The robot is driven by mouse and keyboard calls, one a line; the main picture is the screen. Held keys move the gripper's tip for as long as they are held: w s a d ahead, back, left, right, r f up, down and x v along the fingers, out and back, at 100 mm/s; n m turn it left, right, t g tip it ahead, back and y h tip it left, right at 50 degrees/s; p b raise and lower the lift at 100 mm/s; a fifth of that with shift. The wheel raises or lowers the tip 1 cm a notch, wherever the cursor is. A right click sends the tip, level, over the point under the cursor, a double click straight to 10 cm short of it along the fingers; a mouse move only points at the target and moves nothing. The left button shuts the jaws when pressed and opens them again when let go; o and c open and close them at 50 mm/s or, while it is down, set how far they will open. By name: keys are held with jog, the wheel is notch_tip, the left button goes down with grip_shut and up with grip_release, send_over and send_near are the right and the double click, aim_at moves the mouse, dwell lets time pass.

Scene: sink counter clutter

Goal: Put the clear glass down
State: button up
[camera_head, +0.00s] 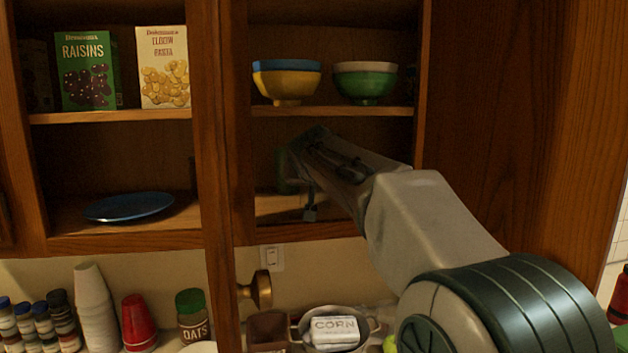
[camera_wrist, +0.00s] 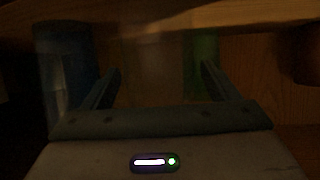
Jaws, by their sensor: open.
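My gripper (camera_wrist: 160,78) reaches into the lower compartment of the right cabinet, its two fingers apart in the dark wrist view. A faint, paler upright shape (camera_wrist: 152,75) shows between and beyond the fingers; it may be the clear glass, but its outline and its contact with the shelf are too dark to tell. A bluish, see-through upright shape (camera_wrist: 65,65) stands left of the left finger. A green one (camera_wrist: 202,62) is behind the right finger. In the head view my arm hides most of this compartment.
A shelf board (camera_head: 335,111) with stacked bowls (camera_head: 287,85) (camera_head: 365,85) is just above my gripper. A blue plate (camera_head: 130,206) lies in the left cabinet. The counter below is crowded with cups (camera_head: 96,310), an oats jar (camera_head: 193,313) and a pot (camera_head: 368,326).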

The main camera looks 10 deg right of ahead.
jog(key=shift+r, duration=0.25)
jog(key=b+v, duration=0.2)
jog(key=v, duration=1)
jog(key=shift+b, duration=0.3)
jog(key=shift+f, duration=0.15)
jog(key=s+d+f+g, duration=0.1)
jog(key=s+f+g, duration=0.2)
jog(key=s+f, duration=0.5)
jog(key=s+d+f+n+g+y, duration=0.1)
jog(key=s+f+g, duration=0.2)
jog(key=s+f, duration=0.6)
jog(key=s+d+f+n+g+y, duration=0.1)
jog(key=s+f+g, duration=0.2)
jog(key=s+f, duration=0.6)
notch_tip(320, 180, down, 11)
jog(key=shift+s+r, duration=0.2)
jog(key=shift+s, duration=0.05)
